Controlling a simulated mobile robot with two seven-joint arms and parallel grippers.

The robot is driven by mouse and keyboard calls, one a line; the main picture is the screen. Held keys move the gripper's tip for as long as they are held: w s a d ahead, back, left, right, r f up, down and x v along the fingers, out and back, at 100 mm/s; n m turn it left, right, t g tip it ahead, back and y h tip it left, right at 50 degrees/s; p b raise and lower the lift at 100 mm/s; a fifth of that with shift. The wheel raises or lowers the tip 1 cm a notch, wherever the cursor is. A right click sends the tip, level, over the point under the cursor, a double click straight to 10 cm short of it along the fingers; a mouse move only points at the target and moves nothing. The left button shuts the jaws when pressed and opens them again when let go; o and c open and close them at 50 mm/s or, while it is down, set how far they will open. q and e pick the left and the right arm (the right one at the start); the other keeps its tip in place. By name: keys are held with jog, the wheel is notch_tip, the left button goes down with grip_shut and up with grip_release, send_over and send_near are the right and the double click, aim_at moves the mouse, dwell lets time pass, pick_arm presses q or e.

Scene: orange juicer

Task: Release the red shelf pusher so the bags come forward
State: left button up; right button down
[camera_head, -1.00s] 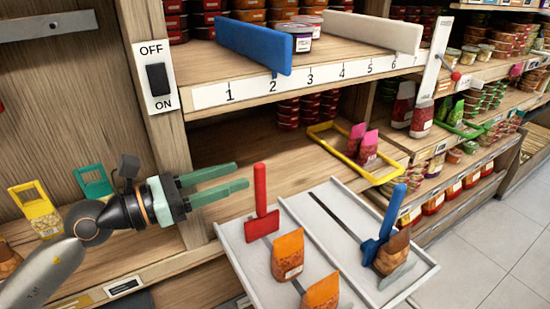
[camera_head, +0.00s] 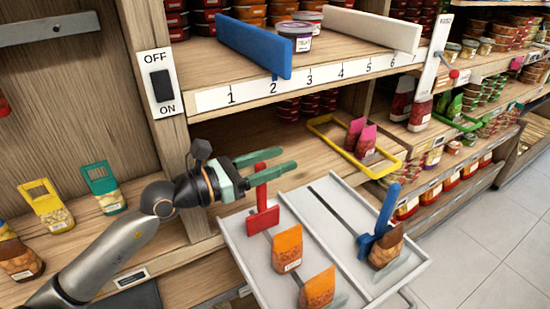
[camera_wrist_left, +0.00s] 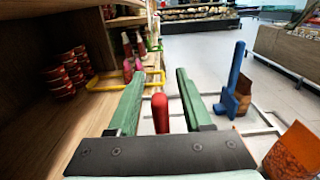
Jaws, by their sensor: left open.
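The red shelf pusher (camera_head: 262,218) stands upright at the back left of the white tray (camera_head: 240,255), with a flat paddle low on its handle. Two orange bags (camera_head: 287,248) stand on the tray in front of it, apart from each other. My left gripper (camera_head: 276,161) is open, with its green fingers on either side of the top of the red handle. In the left wrist view the red handle (camera_wrist_left: 160,112) shows between the open fingers (camera_wrist_left: 158,85), with a gap on both sides. The handle's lower part is hidden there by the gripper body. My right gripper is not in view.
A blue pusher (camera_head: 382,225) with a brown bag (camera_head: 387,247) stands in the tray's right lane. A yellow frame (camera_head: 355,145) with pink bags lies on the shelf behind. The numbered shelf edge (camera_head: 310,78) and an OFF/ON switch (camera_head: 161,85) are above. Floor is open at right.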

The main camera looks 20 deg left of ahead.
pick_arm(q)
grip_shut()
dwell(0.4)
dwell(1.0)
